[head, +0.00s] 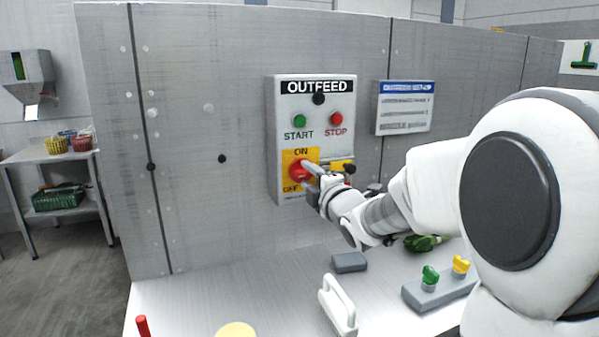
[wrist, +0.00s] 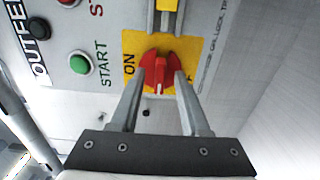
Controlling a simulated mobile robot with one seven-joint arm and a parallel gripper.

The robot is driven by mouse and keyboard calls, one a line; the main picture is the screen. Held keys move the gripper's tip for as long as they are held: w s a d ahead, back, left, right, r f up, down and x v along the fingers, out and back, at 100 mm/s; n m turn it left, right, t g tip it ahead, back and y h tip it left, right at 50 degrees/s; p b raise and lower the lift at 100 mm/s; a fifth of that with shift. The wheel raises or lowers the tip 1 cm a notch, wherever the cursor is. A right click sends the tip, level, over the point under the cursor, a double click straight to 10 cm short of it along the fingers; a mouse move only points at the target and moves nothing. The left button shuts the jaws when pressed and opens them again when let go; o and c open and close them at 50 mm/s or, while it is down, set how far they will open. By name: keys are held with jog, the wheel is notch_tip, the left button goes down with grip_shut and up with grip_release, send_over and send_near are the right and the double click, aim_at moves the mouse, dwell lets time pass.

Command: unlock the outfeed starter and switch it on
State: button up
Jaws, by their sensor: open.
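The outfeed starter (head: 275,140) is a grey box on the upright panel, with a green START button (head: 299,121) and a red STOP button (head: 337,118). Below them a red rotary handle (head: 296,171) sits on a yellow plate marked ON and OFF. In the wrist view the red handle (wrist: 160,68) lies between the fingers of my gripper (wrist: 161,80). The gripper is open; whether a finger touches the handle is unclear. A yellow block (wrist: 167,5) in a grey rail stands beside the handle; its far end is cut off. My gripper (head: 310,168) partly covers the plate in the head view.
A notice (head: 405,107) hangs right of the starter. On the white counter are a grey block (head: 348,263), a white handled item (head: 338,305), a grey base (head: 425,296) with green and yellow knobs, and leafy greens (head: 425,243).

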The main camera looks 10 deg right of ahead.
jog(key=shift+w, duration=0.2)
grip_shut()
dwell(0.3)
